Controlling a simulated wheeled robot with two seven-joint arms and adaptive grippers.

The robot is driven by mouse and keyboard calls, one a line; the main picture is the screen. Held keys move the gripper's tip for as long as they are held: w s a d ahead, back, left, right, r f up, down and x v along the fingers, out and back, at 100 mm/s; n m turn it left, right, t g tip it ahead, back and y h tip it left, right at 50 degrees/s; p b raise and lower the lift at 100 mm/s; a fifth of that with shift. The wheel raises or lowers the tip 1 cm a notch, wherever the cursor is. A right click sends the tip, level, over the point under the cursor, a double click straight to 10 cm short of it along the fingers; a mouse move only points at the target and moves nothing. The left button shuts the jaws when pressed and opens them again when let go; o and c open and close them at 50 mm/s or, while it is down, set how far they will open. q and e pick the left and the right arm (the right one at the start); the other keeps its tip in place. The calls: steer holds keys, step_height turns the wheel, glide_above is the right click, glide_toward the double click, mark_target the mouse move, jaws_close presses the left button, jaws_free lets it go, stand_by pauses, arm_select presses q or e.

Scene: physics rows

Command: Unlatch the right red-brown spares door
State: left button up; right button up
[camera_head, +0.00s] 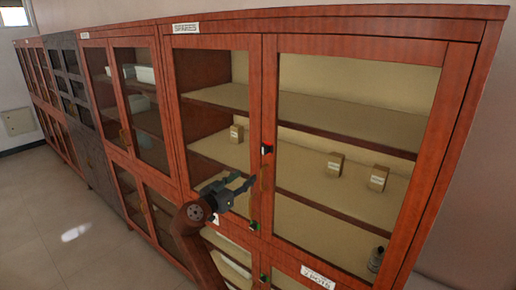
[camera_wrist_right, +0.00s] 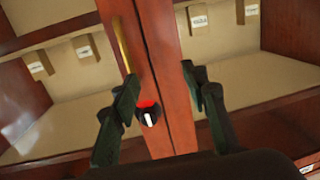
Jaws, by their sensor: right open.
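The right red-brown spares door (camera_head: 452,100) is a wood frame with a glass pane and looks closed beside the left spares door (camera_head: 255,70). A black knob with a red part behind it (camera_head: 267,149) sits near the inner edge of the right door; the knob also shows in the wrist view (camera_wrist_right: 149,117), with a white mark. A brass bar handle (camera_wrist_right: 121,45) is close to it. My right gripper (camera_head: 246,188) is open and empty in front of the doors' meeting edges. In the wrist view the knob appears between its fingers (camera_wrist_right: 162,100), apparently not gripped. My left gripper is not visible.
A SPARES label (camera_head: 186,28) is on the top frame. Small boxes (camera_head: 335,164) and a dark jar (camera_head: 376,259) stand on shelves behind glass. Lower doors (camera_head: 283,268) are below. More cabinets (camera_head: 122,45) line the wall leftward; the floor (camera_head: 70,215) at left is clear.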

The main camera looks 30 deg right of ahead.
mark_target(263, 151)
steer(key=s+r+m+g+h, duration=0.15)
steer(key=s+r+m, duration=0.25)
steer(key=r, duration=0.5)
arm_select(q)
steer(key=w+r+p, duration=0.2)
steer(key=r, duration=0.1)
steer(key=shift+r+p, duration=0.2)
steer(key=shift+p, duration=0.2)
arm_select(e)
steer(key=shift+n, duration=0.3)
steer(key=x, duration=0.7)
steer(key=shift+w+d, duration=0.2)
steer(key=shift+d, duration=0.05)
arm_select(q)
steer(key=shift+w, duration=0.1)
arm_select(e)
steer(key=shift+c, duration=0.2)
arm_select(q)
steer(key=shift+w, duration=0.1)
arm_select(e)
jaws_close()
